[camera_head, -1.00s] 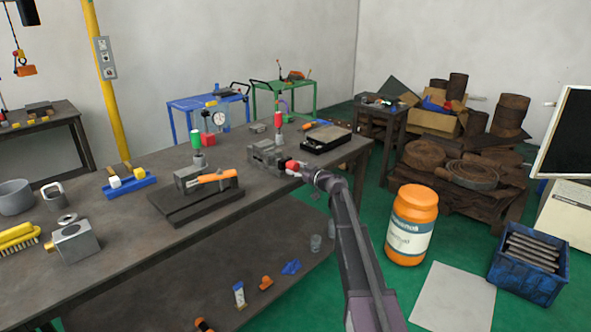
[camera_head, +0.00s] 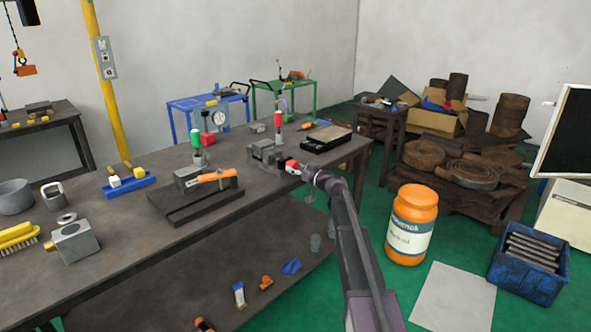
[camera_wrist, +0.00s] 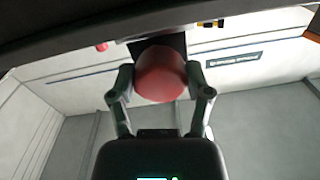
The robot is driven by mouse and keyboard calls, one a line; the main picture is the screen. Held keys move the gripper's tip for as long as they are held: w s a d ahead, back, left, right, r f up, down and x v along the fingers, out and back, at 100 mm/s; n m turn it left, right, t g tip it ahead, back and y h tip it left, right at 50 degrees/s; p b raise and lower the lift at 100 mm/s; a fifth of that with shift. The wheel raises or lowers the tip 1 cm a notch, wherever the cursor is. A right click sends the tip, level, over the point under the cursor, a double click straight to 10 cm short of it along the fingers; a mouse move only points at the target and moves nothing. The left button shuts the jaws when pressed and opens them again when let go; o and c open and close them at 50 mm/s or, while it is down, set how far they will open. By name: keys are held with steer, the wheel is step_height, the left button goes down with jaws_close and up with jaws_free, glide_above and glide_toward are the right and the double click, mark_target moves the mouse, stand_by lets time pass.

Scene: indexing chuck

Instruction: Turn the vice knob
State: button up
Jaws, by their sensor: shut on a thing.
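The grey metal vice (camera_head: 263,153) stands near the right front edge of the workbench in the head view. Its red knob (camera_head: 291,165) faces my arm. My gripper (camera_head: 302,169) is at this knob, small in the head view. In the wrist view the round red knob (camera_wrist: 160,75) sits between the two fingers of my gripper (camera_wrist: 160,84), one on each side. The gripper is shut on the knob. The far side of the knob and most of the vice are hidden in the wrist view.
A black tray-like box (camera_head: 326,139) stands close behind and right of the vice. A green-topped tool (camera_head: 197,140) and a dark plate with an orange-handled item (camera_head: 217,176) are to its left. An orange jar (camera_head: 411,224) stands on the floor right of my arm.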

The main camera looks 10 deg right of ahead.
steer(key=m, duration=0.6)
steer(key=shift+w+a+m, duration=0.1)
steer(key=shift+m, duration=0.2)
steer(key=m, duration=0.6)
steer(key=shift+r, duration=0.15)
steer(key=m, duration=0.7)
steer(key=shift+t+h, duration=0.3)
steer(key=m, duration=0.6)
steer(key=shift+r+m, duration=0.15)
steer(key=shift+m, duration=0.15)
steer(key=m, duration=0.6)
steer(key=shift+h+p, duration=0.3)
steer(key=shift+p, duration=0.1)
steer(key=m, duration=0.5)
steer(key=shift+m, duration=0.4)
steer(key=m, duration=0.6)
steer(key=shift+w, duration=0.1)
steer(key=m, duration=0.6)
steer(key=shift+d+g, duration=0.2)
steer(key=shift+g, duration=0.2)
